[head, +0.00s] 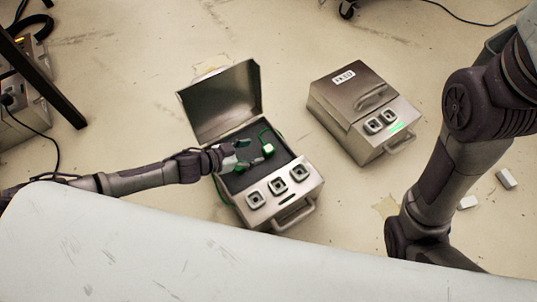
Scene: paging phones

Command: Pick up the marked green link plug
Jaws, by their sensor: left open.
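An open metal case (280,213) stands on the floor near the middle of the head view, its lid (222,103) raised. In its dark inside, a green link plug (268,149) with a pale, bright face shows, and a green cord rises beside it. I cannot make out a mark on it. My left gripper (246,156) reaches over the case from the left and is open. Its fingers are just left of the plug; I cannot tell whether they touch it. My right arm comes down at the right, but its gripper is out of view.
A closed metal case (345,90) with a handle and a lit green strip stands to the right. Small pale blocks (506,179) lie on the floor at the right. Equipment with cables (22,110) is at the left edge. Floor between is mostly clear.

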